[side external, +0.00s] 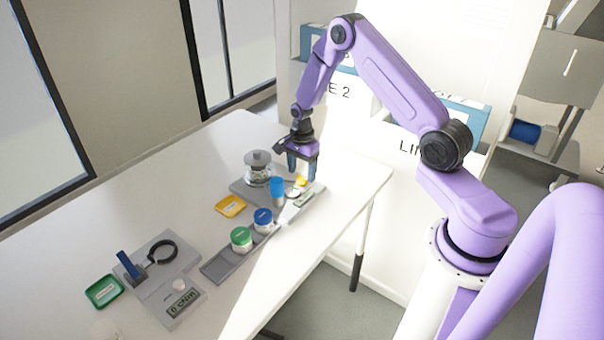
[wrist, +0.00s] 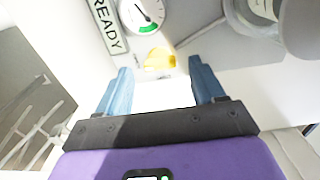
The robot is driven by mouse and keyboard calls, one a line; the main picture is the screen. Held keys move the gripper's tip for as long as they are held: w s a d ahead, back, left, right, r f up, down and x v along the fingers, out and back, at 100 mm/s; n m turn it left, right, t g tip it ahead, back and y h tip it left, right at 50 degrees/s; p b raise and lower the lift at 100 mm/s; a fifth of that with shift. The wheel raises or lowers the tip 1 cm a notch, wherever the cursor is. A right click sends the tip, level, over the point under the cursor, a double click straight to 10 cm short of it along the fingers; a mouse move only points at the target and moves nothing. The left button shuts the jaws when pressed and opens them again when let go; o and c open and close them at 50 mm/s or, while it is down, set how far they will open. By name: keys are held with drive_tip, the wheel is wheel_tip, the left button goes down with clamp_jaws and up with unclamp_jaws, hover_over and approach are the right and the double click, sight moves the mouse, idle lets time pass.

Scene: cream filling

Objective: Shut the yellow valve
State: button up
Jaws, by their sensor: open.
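The yellow valve (wrist: 160,59) is a small yellow handle on the grey filling station, just below a round gauge in the wrist view. In the side external view the valve (side external: 300,181) shows as a small yellow spot under my gripper. My gripper (side external: 301,171) points down over the right part of the station. Its two blue fingers are spread with nothing held between them. In the wrist view my gripper (wrist: 160,72) has the valve just past its fingertips, between their lines. The fingers look apart from it, but I cannot tell the height gap.
The gauge (wrist: 142,14) and a READY display (wrist: 105,24) sit beside the valve. A glass vessel (side external: 258,170) and a blue cup (side external: 277,186) stand close by. Blue-lidded (side external: 263,220) and green-lidded (side external: 241,238) jars stand on a grey rack.

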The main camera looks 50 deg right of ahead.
drive_tip(key=shift+f, duration=0.85)
drive_tip(key=c, duration=1.1)
drive_tip(key=shift+o, duration=0.2)
